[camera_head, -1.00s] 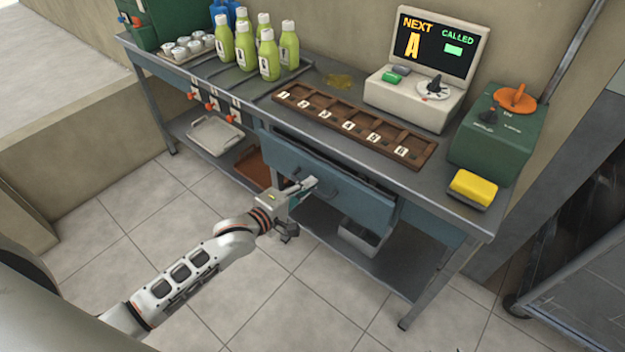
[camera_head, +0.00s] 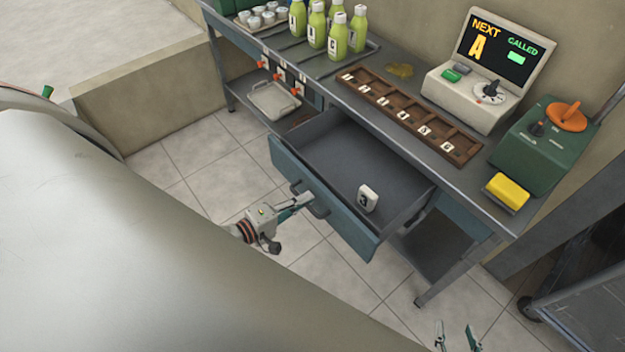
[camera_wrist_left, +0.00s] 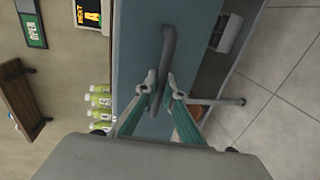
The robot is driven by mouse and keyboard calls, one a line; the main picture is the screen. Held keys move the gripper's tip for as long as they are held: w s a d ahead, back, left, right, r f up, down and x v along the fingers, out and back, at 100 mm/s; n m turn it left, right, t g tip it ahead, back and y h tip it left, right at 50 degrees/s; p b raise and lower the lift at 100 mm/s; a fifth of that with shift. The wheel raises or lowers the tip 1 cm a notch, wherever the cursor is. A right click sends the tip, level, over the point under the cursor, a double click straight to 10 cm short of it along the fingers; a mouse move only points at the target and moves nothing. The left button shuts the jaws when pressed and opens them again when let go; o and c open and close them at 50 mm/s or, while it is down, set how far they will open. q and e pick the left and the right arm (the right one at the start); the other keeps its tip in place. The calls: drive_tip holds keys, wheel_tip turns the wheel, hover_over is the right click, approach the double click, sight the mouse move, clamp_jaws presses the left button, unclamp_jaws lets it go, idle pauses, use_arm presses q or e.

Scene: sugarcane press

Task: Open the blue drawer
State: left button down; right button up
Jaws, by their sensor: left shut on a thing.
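The blue drawer (camera_head: 348,222) is pulled well out from under the counter. Inside it a white block marked 3 (camera_head: 368,198) stands on the grey drawer floor. My left gripper (camera_head: 303,198) is at the drawer front, shut on the dark bar handle (camera_wrist_left: 168,45). In the left wrist view its two fingertips (camera_wrist_left: 162,90) lie on either side of the handle. My right gripper (camera_head: 456,336) shows only its fingertips at the bottom edge of the head view. They are apart with nothing between them.
The steel counter (camera_head: 347,112) carries green bottles (camera_head: 338,35), a numbered wooden tray (camera_head: 408,117), a display machine (camera_head: 470,95), a green box (camera_head: 540,145) and a yellow sponge (camera_head: 507,190). A counter leg (camera_head: 455,272) stands right of the drawer. Tiled floor lies open in front.

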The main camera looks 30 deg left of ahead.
use_arm(q)
drive_tip(key=shift+s+a, duration=0.1)
drive_tip(key=shift+s, duration=0.2)
drive_tip(key=c, duration=2.4)
unclamp_jaws()
drive_tip(key=v, duration=1.2)
